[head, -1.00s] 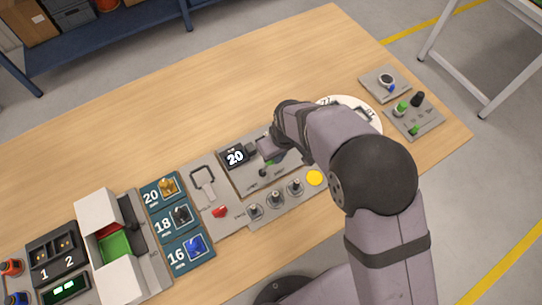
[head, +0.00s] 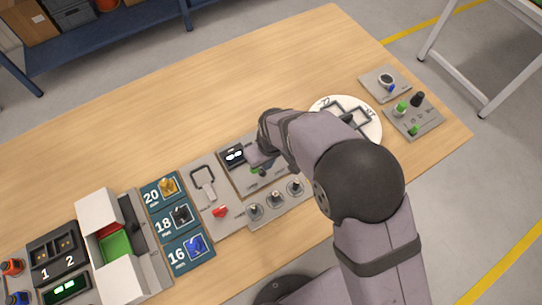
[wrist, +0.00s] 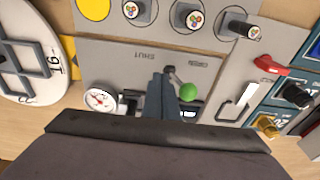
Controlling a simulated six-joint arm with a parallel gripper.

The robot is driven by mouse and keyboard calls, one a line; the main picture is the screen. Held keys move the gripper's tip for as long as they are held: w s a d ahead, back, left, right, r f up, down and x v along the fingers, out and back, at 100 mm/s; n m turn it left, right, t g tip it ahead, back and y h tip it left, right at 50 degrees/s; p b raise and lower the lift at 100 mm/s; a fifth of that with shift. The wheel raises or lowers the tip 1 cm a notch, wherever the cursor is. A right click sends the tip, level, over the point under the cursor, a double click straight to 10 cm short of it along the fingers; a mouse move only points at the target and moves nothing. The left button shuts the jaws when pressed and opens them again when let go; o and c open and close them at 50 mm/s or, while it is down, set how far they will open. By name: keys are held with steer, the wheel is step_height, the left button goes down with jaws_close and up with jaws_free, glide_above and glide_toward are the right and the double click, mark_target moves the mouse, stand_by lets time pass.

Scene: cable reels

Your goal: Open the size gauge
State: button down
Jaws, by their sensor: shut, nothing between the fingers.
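The size gauge (head: 234,156) is a grey panel with a small black display and a lever with a green knob (head: 258,171). The display shows two bright, blurred marks. In the wrist view the lever's green knob (wrist: 189,92) lies right of its pivot, on the side of the right-hand label, which seems to read OPEN; SHUT is on the left. A round white dial (wrist: 100,100) sits at the left. My gripper (head: 254,160) is shut and empty, low over the panel. In the wrist view its fingers (wrist: 160,97) are beside the knob, covering part of the gauge; contact is unclear.
Several connector posts (head: 275,199) stand in front of the gauge. A red lever (head: 220,211) and a U-shaped handle (head: 203,182) are left of it. A white disc (head: 372,128) is to the right. The table's back is clear.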

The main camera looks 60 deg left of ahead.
steer(key=shift+w, duration=0.2)
steer(key=shift+w+r, duration=0.1)
steer(key=shift+w, duration=0.4)
step_height(320, 180, up, 7)
steer(key=p, duration=0.5)
